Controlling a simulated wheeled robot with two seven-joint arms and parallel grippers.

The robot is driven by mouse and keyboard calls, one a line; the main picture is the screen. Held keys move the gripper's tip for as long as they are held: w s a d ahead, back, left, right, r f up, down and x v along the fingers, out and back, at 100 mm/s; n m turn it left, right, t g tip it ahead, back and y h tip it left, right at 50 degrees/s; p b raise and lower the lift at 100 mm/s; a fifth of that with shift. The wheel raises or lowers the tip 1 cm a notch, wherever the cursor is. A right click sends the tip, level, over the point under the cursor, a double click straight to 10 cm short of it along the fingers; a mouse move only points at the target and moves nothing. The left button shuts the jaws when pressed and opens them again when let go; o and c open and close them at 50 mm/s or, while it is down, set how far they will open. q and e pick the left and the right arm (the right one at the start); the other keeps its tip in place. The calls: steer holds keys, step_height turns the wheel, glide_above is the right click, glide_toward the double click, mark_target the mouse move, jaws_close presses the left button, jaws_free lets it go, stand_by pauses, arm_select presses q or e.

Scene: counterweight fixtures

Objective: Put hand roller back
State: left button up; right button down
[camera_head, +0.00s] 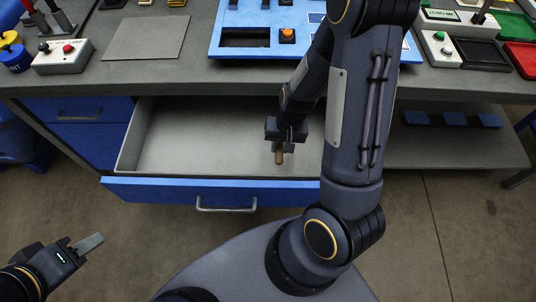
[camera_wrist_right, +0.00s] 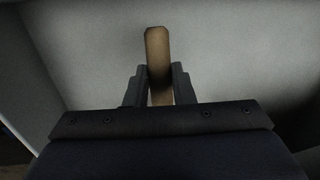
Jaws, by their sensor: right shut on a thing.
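My right gripper (camera_head: 281,147) reaches down into the open drawer (camera_head: 190,125) under the counter. It is shut on a tan, wood-coloured handle (camera_head: 278,157), which I take to be the hand roller's. In the right wrist view the handle (camera_wrist_right: 157,52) sticks out between the two fingers (camera_wrist_right: 158,85). The rest of the roller is hidden by the gripper. I cannot tell whether it touches the drawer floor. My left gripper (camera_head: 90,243) is at the lower left, over the floor and away from the drawer. I cannot tell whether its fingers are apart.
The drawer's blue front with its metal handle (camera_head: 226,208) is pulled out towards me. The counter (camera_head: 185,72) above holds a grey mat (camera_head: 147,37), a button box (camera_head: 62,56), a blue fixture board (camera_head: 225,55) and red and green trays at the right. The visible drawer floor is otherwise empty.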

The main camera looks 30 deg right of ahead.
glide_above(266, 162)
steer(key=f, duration=0.2)
steer(key=d+f, duration=0.1)
steer(key=f, duration=0.1)
steer(key=shift+s+f, duration=0.1)
steer(key=shift+s, duration=0.2)
steer(key=shift+w+a+f, duration=0.1)
steer(key=shift+f, duration=0.8)
steer(key=shift+w+a+f, duration=0.1)
steer(key=shift+f, duration=0.75)
steer(key=shift+b, duration=0.3)
steer(key=shift+f, duration=0.2)
steer(key=c, duration=1.2)
jaws_free()
steer(key=shift+r, duration=0.1)
steer(key=shift+c, duration=0.2)
